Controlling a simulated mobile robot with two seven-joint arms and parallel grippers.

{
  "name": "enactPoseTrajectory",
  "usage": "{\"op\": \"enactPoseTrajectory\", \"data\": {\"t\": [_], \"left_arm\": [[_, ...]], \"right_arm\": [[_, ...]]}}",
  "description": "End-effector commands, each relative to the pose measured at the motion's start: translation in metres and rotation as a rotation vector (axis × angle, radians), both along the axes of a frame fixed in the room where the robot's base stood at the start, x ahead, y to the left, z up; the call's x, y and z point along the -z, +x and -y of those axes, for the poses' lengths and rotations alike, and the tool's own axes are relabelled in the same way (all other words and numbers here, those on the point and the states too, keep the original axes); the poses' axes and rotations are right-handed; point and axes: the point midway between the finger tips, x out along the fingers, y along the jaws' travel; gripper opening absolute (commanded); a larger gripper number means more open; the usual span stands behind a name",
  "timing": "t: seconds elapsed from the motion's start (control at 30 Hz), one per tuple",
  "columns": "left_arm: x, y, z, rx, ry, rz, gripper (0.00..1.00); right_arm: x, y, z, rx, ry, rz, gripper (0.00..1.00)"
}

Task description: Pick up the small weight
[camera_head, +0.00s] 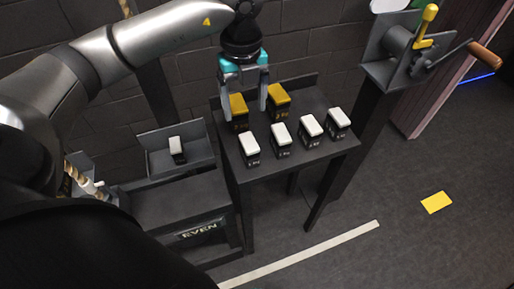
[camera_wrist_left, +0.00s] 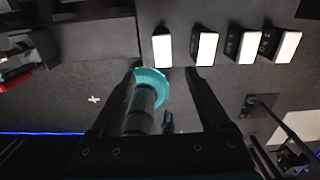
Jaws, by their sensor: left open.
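Several small weights with white tops stand in a row on the dark table (camera_head: 300,152): the leftmost white weight (camera_head: 250,150), then more white weights (camera_head: 281,140), (camera_head: 311,131), (camera_head: 338,123). Behind them stand two yellow-topped weights (camera_head: 239,112), (camera_head: 278,102). My left gripper (camera_head: 244,106) is open, its fingers pointing down to either side of the left yellow weight in the head view; I cannot tell its height. In the left wrist view the open fingers (camera_wrist_left: 160,74) have a white weight (camera_wrist_left: 162,48) just beyond them.
Another white-topped weight (camera_head: 177,149) sits in a tray (camera_head: 150,142) on a stand labelled EVEN, left of the table. A crank device (camera_head: 405,48) stands at the right on a post. A yellow floor patch (camera_head: 437,202) lies beyond open floor.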

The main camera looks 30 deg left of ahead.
Motion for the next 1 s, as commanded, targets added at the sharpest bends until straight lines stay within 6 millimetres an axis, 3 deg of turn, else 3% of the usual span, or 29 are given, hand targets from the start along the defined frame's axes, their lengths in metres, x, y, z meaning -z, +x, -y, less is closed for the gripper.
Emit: {"op": "enactPoseTrajectory", "data": {"t": [0.07,0.17,0.5,0.87,1.0], "left_arm": [[0.007,0.0,0.0,-0.001,0.001,0.0,0.8],[0.018,0.0,0.0,-0.001,0.001,-0.003,0.8],[0.086,-0.001,0.0,0.001,0.0,-0.003,0.8],[0.113,0.0,0.002,0.002,-0.002,-0.001,0.8],[0.132,0.0,0.003,0.002,-0.001,-0.002,0.8]], "right_arm": [[0.008,-0.023,0.001,0.0,-0.003,-0.037,0.5],[0.01,-0.032,0.002,0.0,-0.004,-0.053,0.5],[0.021,-0.027,0.001,-0.001,-0.003,-0.044,0.5],[0.025,-0.021,0.0,-0.002,-0.001,-0.034,0.5],[0.03,-0.022,0.0,-0.002,-0.001,-0.034,0.5]]}}
